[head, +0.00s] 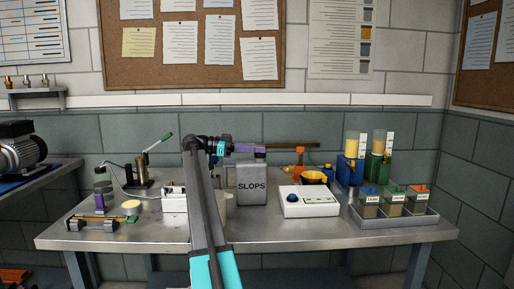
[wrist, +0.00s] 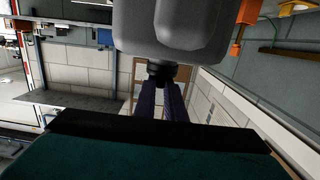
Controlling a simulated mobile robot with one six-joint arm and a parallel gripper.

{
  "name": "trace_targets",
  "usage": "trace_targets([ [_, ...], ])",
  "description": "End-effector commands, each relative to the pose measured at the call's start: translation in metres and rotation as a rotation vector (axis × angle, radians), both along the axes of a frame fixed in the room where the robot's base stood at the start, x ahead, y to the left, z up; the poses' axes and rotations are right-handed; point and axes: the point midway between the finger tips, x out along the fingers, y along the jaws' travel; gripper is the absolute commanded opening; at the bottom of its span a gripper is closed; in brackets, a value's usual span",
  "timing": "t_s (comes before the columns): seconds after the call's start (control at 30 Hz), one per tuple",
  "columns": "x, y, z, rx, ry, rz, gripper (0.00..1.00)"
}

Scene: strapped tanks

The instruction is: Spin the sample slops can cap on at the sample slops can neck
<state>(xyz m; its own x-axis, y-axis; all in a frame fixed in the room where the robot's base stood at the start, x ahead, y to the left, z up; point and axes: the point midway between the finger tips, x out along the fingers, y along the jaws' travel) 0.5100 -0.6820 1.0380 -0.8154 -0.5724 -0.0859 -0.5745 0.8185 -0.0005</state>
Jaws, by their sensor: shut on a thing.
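The sample slops can (head: 251,184) is a grey can marked SLOPS, standing upright on the bench. In the wrist view the can (wrist: 170,30) looms upside down at the top. A dark round piece, the sample slops can cap (wrist: 157,74), shows at its neck, between the purple fingers. My gripper (head: 257,149) reaches in from the left, level, just above the can top. In the wrist view my gripper (wrist: 162,92) is shut on the cap. The neck itself is mostly hidden, so I cannot tell how far the cap is seated.
A white device with a blue knob (head: 309,201) stands right of the can, with an orange stand and yellow funnel (head: 312,177) behind. A grey tray (head: 392,221) holds small labelled containers. A white box (head: 174,205) stands to the left. The bench front (head: 300,236) is clear.

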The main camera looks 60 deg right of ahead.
Motion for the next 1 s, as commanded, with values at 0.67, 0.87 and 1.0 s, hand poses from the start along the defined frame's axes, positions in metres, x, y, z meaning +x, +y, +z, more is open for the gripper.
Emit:
trace_targets([
  [0.67,0.0,0.0,0.0,-0.001,0.0,-0.003,0.32],
  [0.87,0.0,0.0,0.004,-0.001,0.0,-0.003,0.32],
  [1.0,0.0,0.0,0.012,0.0,0.001,-0.003,0.32],
])
